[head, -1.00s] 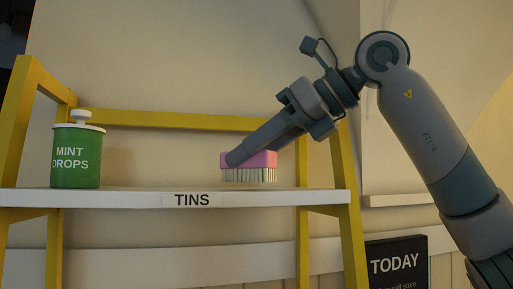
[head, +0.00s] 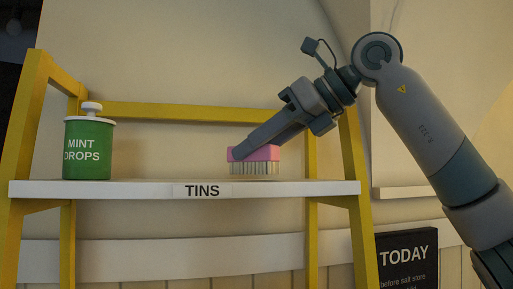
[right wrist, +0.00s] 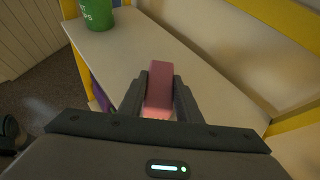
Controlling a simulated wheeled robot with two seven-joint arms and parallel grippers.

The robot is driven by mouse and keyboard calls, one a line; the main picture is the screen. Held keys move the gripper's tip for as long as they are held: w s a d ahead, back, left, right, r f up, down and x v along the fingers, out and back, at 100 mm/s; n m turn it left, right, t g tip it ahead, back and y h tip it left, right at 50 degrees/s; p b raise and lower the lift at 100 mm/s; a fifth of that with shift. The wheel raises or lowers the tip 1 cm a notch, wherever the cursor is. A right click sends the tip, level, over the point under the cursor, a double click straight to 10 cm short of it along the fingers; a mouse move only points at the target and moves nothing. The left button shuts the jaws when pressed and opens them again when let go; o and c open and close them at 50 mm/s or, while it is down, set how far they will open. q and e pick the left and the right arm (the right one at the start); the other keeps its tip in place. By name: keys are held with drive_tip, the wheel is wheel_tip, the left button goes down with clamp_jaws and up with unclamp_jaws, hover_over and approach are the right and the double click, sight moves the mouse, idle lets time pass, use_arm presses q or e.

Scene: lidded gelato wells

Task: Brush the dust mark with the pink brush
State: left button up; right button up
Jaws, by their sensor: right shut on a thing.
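The pink brush (head: 256,160) has a pink block on top and pale bristles below. In the head view my right gripper (head: 240,152) is shut on its pink block. The bristles point down, and their tips are at or very close to the top of the white shelf (head: 120,188). The right wrist view shows the pink block (right wrist: 159,85) between the two dark fingers (right wrist: 160,98). I cannot make out a dust mark on the shelf in either view. My left gripper is not in view.
A green tin marked MINT DROPS (head: 88,148) stands at the shelf's left end. A TINS label (head: 202,191) is on the shelf's front edge. Yellow posts (head: 357,190) frame the shelf. A dark TODAY sign (head: 407,258) is below right. The shelf between tin and brush is clear.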

sight(261, 151)
drive_tip(key=shift+f+b, duration=0.5)
drive_tip(key=shift+f, duration=0.1)
drive_tip(key=shift+s, duration=0.1)
drive_tip(key=shift+s+d+b, duration=0.25)
drive_tip(key=shift+s+b, duration=0.3)
drive_tip(key=shift+s, duration=0.15)
drive_tip(key=shift+s+d+r, duration=0.1)
drive_tip(key=shift+s+d, duration=0.15)
drive_tip(key=shift+s, duration=0.45)
drive_tip(key=shift+w, duration=0.15)
drive_tip(key=shift+w+a+p, duration=0.25)
drive_tip(key=shift+w+p, duration=0.1)
drive_tip(key=shift+w, duration=0.3)
drive_tip(key=shift+w+a+p, duration=0.25)
drive_tip(key=shift+w+p, duration=0.05)
drive_tip(key=shift+w, duration=0.35)
